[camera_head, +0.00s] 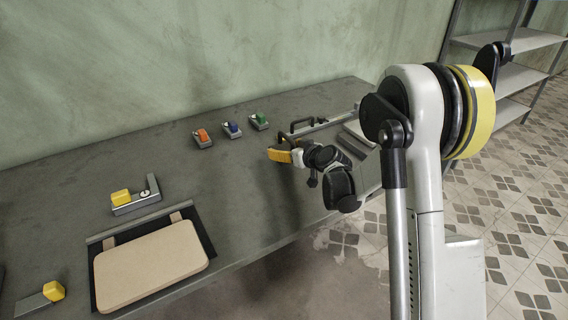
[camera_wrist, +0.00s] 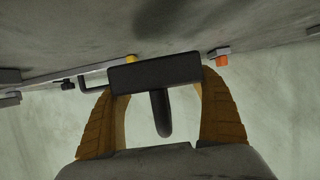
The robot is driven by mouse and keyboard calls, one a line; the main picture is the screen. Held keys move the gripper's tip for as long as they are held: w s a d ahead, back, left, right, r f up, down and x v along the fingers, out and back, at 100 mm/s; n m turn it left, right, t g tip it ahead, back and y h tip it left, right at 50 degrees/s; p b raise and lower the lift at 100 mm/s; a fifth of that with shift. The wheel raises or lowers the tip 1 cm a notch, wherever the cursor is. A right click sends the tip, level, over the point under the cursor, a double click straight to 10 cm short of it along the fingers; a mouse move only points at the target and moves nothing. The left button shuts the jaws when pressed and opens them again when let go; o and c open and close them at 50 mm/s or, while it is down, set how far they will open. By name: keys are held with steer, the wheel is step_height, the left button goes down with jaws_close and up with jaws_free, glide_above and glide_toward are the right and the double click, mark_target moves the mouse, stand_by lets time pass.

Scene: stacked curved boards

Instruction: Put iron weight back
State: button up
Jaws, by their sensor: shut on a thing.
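The iron weight (camera_wrist: 138,76) shows in the wrist view as a dark, rectangular block with a rounded dark bar below it in the picture. My gripper (camera_wrist: 160,84) has its two ribbed orange fingers on either side of the block, shut on it. In the head view my gripper (camera_head: 284,155) is above the table's right part, with its orange fingers pointing left. The weight cannot be told apart clearly from the dark parts around the gripper there. My arm hides some of the table's right end.
The grey table (camera_head: 240,165) runs along the green wall. Red (camera_head: 202,137), blue (camera_head: 232,130) and green (camera_head: 259,122) clamps stand at its back. A beige board (camera_head: 150,264) lies front left, near yellow-knobbed pieces (camera_head: 122,198). A metal frame with a dark handle (camera_head: 300,123) is behind my gripper.

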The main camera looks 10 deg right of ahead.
steer(key=shift+w+a+f, duration=0.2)
steer(key=shift+w+f, duration=0.1)
steer(key=shift+w, duration=0.1)
steer(key=shift+f+b, duration=1.2)
steer(key=shift+f, duration=0.8)
steer(key=shift+r, duration=0.1)
